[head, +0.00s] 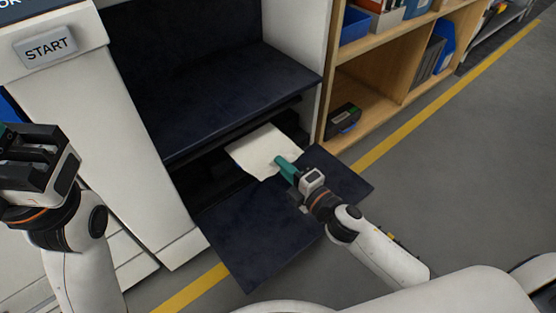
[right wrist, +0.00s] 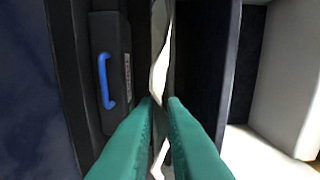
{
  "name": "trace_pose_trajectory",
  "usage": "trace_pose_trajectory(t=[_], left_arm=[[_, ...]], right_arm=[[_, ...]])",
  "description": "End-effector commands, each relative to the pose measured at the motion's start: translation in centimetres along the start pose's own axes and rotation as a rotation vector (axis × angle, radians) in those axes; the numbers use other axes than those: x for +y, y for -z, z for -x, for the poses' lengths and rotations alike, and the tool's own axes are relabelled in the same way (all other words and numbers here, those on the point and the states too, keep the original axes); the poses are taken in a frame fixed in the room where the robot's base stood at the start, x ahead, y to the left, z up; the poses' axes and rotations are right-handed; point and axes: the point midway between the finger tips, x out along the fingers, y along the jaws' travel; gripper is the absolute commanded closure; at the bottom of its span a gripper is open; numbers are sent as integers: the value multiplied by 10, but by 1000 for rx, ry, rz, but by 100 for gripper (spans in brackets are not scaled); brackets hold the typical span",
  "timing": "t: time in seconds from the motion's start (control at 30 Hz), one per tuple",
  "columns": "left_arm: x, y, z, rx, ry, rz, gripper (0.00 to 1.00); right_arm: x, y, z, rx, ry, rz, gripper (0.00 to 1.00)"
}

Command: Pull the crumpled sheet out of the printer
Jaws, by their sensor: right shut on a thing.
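The crumpled sheet (head: 262,150) is off-white and sticks out of the dark opening low in the printer (head: 150,150). Its far part lies in the shadow of the slot. My right gripper (head: 283,163) is shut on the sheet's near edge. In the right wrist view the sheet (right wrist: 160,70) shows edge-on as a wavy strip between the green fingertips (right wrist: 163,103). My left gripper (head: 38,160) is at the left edge of the head view, in front of the printer's white side and away from the sheet; its fingertips are not clear to see.
The printer's dark flap (head: 260,235) lies folded down below the sheet. A START button (head: 46,46) is on the upper left panel. A blue handle (right wrist: 106,80) shows inside. A wooden shelf (head: 385,95) stands to the right, with open floor (head: 470,150) beyond the yellow line.

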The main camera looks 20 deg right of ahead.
Motion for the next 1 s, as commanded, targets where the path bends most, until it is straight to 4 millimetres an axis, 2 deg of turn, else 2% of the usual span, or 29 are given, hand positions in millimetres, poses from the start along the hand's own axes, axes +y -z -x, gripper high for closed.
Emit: trace_pose_trajectory(t=[1.0], left_arm=[[-2, -5, -5, -28, 13, -4, 67]], right_arm=[[0, 0, 79, -1, 1, 0, 100]])
